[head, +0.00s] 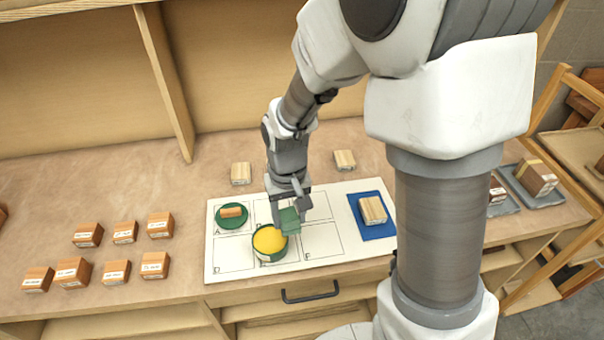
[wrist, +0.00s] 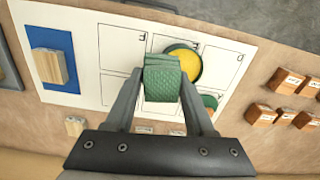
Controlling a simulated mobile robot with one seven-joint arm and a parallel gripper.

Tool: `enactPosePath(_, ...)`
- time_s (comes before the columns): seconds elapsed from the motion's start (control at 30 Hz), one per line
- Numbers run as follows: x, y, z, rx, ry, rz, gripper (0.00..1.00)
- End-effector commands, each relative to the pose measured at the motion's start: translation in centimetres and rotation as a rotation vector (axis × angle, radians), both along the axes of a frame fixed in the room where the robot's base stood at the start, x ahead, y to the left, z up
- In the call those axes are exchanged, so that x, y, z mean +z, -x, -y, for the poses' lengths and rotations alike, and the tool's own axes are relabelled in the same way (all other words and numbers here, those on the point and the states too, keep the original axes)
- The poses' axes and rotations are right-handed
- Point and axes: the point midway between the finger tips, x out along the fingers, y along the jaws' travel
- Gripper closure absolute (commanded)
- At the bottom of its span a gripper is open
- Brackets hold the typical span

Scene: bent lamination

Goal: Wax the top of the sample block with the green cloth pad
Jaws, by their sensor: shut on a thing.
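My gripper (head: 291,208) is shut on the green cloth pad (head: 290,221) and holds it above the white board, beside the wax tin. The pad also shows between my fingers in the wrist view (wrist: 162,78). The round green tin (head: 269,243) with yellow wax stands on the board just left of the pad in the head view; I cannot tell whether they touch. The pale wooden sample block (head: 373,210) sits on a blue mat (head: 384,230) at the board's right. It also shows in the wrist view (wrist: 49,67), at the left.
The white board (head: 325,262) has marked cells. A green round dish (head: 234,224) at its upper left holds a brown block (head: 231,212). Several labelled blocks (head: 124,232) stand at left. Two pale blocks (head: 240,173) (head: 345,160) stand behind the board. Grey trays (head: 546,198) lie at right.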

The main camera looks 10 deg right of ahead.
Motion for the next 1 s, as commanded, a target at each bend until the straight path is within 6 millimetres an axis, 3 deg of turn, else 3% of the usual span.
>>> enactPosePath(0.13,-0.3,-1.4,-2.6,0.004,0.003,-0.002,0.90)
enactPosePath(0.33,-0.9,-2.3,-4.4,0.002,0.005,0.000,0.90)
enactPosePath(0.57,-1.8,-2.5,-4.8,0.000,0.005,0.002,0.90)
enactPosePath(1.0,-6.1,-2.5,-4.7,0.000,0.005,0.001,0.90)
